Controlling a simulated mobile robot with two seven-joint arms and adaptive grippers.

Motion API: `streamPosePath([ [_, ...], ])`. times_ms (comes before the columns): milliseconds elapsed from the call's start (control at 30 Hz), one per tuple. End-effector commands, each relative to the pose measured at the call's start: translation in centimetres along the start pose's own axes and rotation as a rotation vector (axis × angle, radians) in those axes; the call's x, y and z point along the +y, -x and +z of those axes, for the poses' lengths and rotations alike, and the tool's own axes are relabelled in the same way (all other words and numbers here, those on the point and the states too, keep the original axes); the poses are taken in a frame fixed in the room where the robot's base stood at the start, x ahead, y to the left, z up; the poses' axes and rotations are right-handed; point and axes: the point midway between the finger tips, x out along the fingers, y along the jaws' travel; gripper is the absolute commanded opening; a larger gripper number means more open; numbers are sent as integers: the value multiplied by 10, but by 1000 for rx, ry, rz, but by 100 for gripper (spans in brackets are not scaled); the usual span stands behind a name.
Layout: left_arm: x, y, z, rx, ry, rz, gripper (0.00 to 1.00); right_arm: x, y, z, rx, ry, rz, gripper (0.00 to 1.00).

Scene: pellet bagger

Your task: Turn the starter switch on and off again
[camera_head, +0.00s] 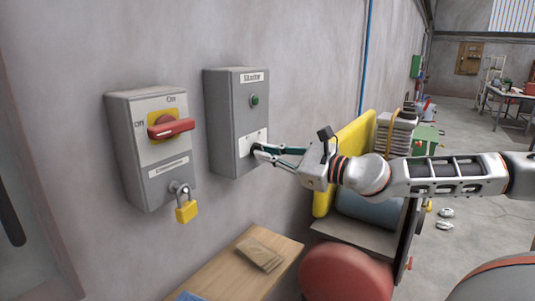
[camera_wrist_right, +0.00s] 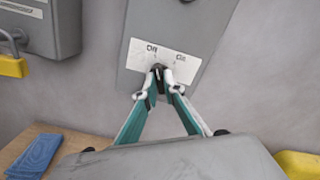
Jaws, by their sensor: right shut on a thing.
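The grey starter box (camera_head: 222,110) is on the wall, with a name label and a green button or lamp (camera_head: 254,100) above a white switch plate (camera_head: 250,140). In the right wrist view the plate (camera_wrist_right: 185,62) reads OFF on the left and ON on the right. My right gripper (camera_head: 262,152) reaches in from the right at the plate. Its fingertips (camera_wrist_right: 160,78) are shut on the small dark starter switch (camera_wrist_right: 157,68), which they mostly hide. I cannot tell exactly which mark the switch points to. My left gripper is not in view.
Left of it hangs a grey box (camera_head: 125,130) with a red handle (camera_head: 171,128) and a yellow padlock (camera_head: 186,211). A yellow panel (camera_head: 350,145) stands behind my right gripper.

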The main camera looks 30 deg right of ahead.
Motion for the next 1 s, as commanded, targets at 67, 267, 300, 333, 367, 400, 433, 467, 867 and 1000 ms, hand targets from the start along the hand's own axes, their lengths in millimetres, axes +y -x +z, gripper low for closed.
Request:
streamPosePath([
  [67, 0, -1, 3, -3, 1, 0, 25, 1, 0, -1, 1, -24, 1, 0],
  [267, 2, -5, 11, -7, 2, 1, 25, 1, 0, -2, 0, -134, -1, 0],
  [300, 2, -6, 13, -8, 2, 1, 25, 1, 0, -2, 1, -166, -1, 0],
  [333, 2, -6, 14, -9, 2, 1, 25, 1, 0, -2, 1, -190, -1, 0],
  [367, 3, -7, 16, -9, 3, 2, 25, 1, 0, -2, 1, -216, -1, 0],
  [400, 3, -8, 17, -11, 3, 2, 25, 1, 0, -2, 1, -252, -1, 0],
  [433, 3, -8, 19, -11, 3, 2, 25, 1, 0, -3, 1, -280, -1, 0],
  [467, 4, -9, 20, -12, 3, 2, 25, 1, 0, -2, 1, -307, -1, 0],
  [867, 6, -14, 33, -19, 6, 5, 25, 2, 0, -2, 1, -684, 0, 0],
  [1000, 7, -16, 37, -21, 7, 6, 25, 2, 0, -2, 2, -798, -1, 0],
])
